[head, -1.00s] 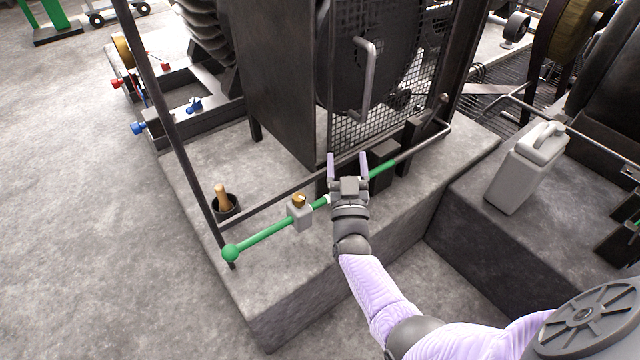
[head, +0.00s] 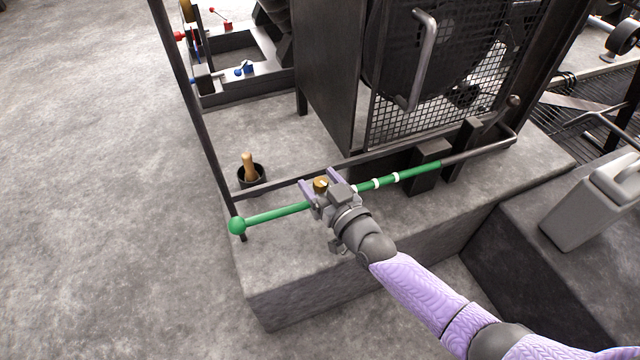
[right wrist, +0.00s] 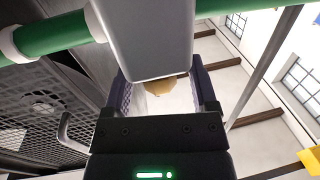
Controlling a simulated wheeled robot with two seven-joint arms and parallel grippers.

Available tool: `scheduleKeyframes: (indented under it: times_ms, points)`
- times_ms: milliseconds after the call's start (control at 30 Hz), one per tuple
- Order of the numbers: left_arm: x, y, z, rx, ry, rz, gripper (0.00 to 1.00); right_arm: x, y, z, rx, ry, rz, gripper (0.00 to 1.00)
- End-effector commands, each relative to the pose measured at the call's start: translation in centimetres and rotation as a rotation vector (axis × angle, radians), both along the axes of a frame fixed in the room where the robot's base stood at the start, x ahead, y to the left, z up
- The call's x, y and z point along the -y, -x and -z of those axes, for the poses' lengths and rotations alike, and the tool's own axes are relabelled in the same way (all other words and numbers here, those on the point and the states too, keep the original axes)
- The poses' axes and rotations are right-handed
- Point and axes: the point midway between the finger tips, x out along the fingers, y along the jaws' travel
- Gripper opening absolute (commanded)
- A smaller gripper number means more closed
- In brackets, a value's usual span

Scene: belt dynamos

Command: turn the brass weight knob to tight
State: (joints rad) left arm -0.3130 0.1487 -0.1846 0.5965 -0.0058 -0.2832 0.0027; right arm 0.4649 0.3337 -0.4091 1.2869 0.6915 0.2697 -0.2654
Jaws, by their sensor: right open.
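The brass weight knob (head: 320,184) sits on the grey sliding weight of the green bar (head: 275,215). My right gripper (head: 321,187) is open at the weight, with its lilac fingers on either side of the knob. In the right wrist view the knob (right wrist: 160,86) shows between the two open fingers (right wrist: 162,92), partly hidden by the grey weight block (right wrist: 148,38). I cannot tell whether the fingers touch the knob. My left gripper is not in view.
A dark cup with a wooden handle (head: 250,167) stands on the plinth behind the bar. A mesh guard (head: 440,105) stands behind. A grey jerrycan (head: 585,205) is at the right. The floor at left is clear.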

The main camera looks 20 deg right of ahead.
Motion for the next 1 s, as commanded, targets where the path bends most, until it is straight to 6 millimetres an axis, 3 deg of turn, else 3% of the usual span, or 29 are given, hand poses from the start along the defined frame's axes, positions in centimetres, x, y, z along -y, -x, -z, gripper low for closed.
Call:
scheduleKeyframes:
  times_ms: [200,233,567,767,1000]
  points:
    - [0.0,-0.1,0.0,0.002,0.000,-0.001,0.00,0.0,-0.1,-0.1,0.002,0.000,0.001,0.74]
    - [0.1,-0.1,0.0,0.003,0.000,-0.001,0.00,0.0,-0.1,-0.1,0.002,0.000,0.001,0.70]
    - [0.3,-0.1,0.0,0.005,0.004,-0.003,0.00,0.0,-0.1,-0.1,0.002,0.000,0.001,0.00]
    - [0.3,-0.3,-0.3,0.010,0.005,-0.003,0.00,0.0,-0.1,-0.4,0.004,-0.003,0.016,0.00]
    - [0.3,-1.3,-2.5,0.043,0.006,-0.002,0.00,-0.1,-0.2,-0.9,0.000,-0.011,0.244,0.00]
